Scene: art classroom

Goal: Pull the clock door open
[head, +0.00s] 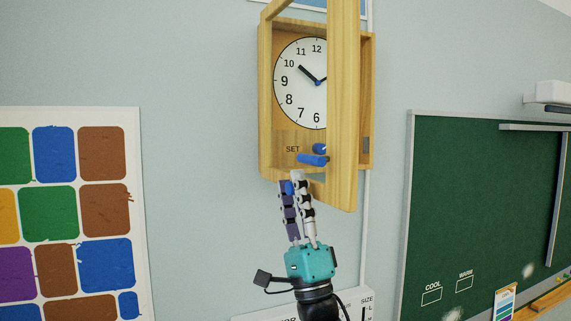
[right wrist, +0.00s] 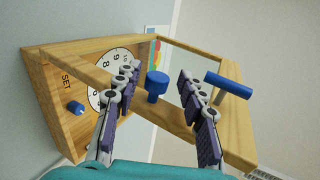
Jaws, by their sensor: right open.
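The wooden wall clock (head: 266,110) hangs on the wall, its white dial (head: 290,95) partly behind the door. The clock door (head: 343,110) is a wooden frame standing ajar, swung outward from the case; it also shows in the right wrist view (right wrist: 240,140). A blue bar handle (head: 312,159) is on the door. My right gripper (head: 291,180) is open just below the case. In the right wrist view, a blue knob (right wrist: 157,85) shows between its fingers, and the blue bar (right wrist: 230,85) lies beyond the right finger. Contact cannot be told. My left gripper is out of view.
A blue set knob (right wrist: 76,107) sits on the case by the SET label. A color chart (head: 80,215) is on the wall at left. A green chalkboard (head: 480,200) is at right. The wall left of the clock is clear.

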